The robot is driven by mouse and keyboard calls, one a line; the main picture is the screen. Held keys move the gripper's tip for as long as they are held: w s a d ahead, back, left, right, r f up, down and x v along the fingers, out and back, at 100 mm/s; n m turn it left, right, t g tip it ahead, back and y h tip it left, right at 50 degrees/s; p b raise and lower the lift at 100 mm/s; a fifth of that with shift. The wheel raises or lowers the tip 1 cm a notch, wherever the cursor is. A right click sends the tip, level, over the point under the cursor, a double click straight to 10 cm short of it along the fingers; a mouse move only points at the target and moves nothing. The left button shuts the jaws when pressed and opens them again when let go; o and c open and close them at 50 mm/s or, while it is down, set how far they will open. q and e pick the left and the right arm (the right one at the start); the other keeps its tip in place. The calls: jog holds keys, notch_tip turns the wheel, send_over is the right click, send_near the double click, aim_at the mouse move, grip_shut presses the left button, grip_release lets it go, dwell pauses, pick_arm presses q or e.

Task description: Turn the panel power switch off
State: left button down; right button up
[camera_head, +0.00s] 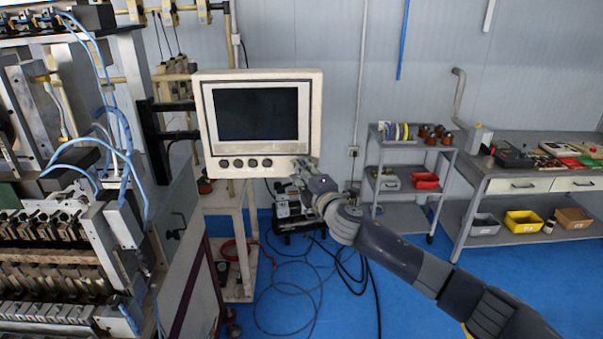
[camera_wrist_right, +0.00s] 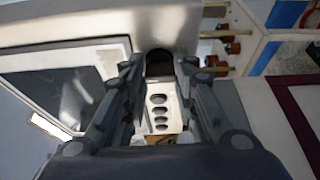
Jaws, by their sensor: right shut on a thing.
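The white control panel (camera_head: 313,120) with a dark screen (camera_head: 256,114) hangs on an arm beside the machine. Several round dark knobs (camera_head: 252,163) sit in a row under the screen. My right gripper (camera_head: 303,168) is at the panel's lower right corner and hides that part of the face. In the right wrist view the fingers of my right gripper (camera_wrist_right: 159,66) are closed around a dark rounded knob (camera_wrist_right: 159,64), which appears to be the power switch; its setting cannot be read. Several dark round knobs (camera_wrist_right: 159,112) show in a row between the fingers. My left gripper is not in view.
The coil winding machine (camera_head: 70,230) fills the left side. A grey shelf cart (camera_head: 408,200) and a workbench (camera_head: 530,185) with bins stand at the right. Cables (camera_head: 300,285) lie on the blue floor below the panel.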

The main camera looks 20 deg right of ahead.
jog(key=o, duration=1)
jog(key=shift+o, duration=0.2)
jog(key=s+d, duration=0.1)
jog(key=s, duration=1.1)
jog(key=shift+d, duration=0.2)
jog(key=shift+w, duration=0.1)
